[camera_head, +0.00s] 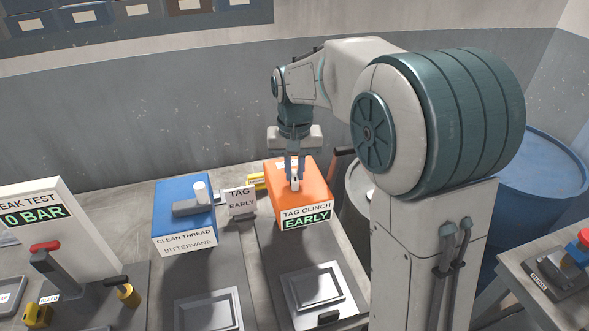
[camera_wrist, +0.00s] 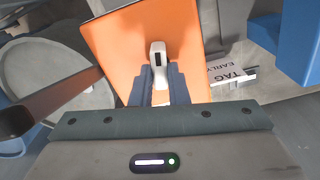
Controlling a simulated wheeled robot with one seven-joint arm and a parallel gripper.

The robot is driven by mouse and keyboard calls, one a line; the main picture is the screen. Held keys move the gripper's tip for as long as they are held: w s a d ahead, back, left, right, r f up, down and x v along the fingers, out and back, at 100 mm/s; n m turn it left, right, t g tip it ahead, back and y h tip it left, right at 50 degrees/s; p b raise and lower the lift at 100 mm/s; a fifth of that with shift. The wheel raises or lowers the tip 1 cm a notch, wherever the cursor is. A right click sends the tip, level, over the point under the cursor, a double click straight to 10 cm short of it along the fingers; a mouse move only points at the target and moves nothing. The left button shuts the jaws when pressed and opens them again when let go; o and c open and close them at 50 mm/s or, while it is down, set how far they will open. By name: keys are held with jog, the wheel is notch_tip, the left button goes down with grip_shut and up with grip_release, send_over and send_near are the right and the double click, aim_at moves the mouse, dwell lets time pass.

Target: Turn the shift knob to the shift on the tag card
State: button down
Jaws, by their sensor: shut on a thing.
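The shift knob is a white handle (camera_wrist: 158,66) on top of the orange box (camera_head: 318,186), which is marked TAG CLINCH and reads EARLY on its front display (camera_head: 306,220). My gripper (camera_head: 294,172) points down over this box and is shut on the knob. In the wrist view my gripper (camera_wrist: 160,85) has a finger on each side of the knob, over the orange top (camera_wrist: 115,45). The tag card (camera_head: 240,200) stands left of the orange box and reads TAG EARLY. It also shows in the wrist view (camera_wrist: 232,76).
A blue box (camera_head: 168,222) marked CLEAN THREAD BITTERVANE, with a grey handle, stands further left. A LEAK TEST panel (camera_head: 75,240) with a red-topped lever is at far left. A grey plate (camera_head: 318,288) lies in front of the orange box. Blue barrels (camera_head: 545,170) stand right.

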aim_at(295, 173)
jog(key=shift+n, duration=1.2)
jog(key=c, duration=1.4)
grip_release()
jog(key=shift+r, duration=0.15)
notch_tip(295, 173, up, 14)
jog(key=shift+f, duration=0.2)
jog(key=s+d+f+t, duration=0.1)
jog(key=s+d+f, duration=0.2)
jog(key=s, duration=0.4)
jog(key=s+d+f+m+t, duration=0.1)
jog(key=s+d+f, duration=0.2)
jog(key=s+f, duration=0.3)
jog(key=s+d+f+m+t, duration=0.1)
jog(key=s+d+f, duration=0.3)
jog(key=s, duration=0.4)
jog(key=shift+f, duration=0.3)
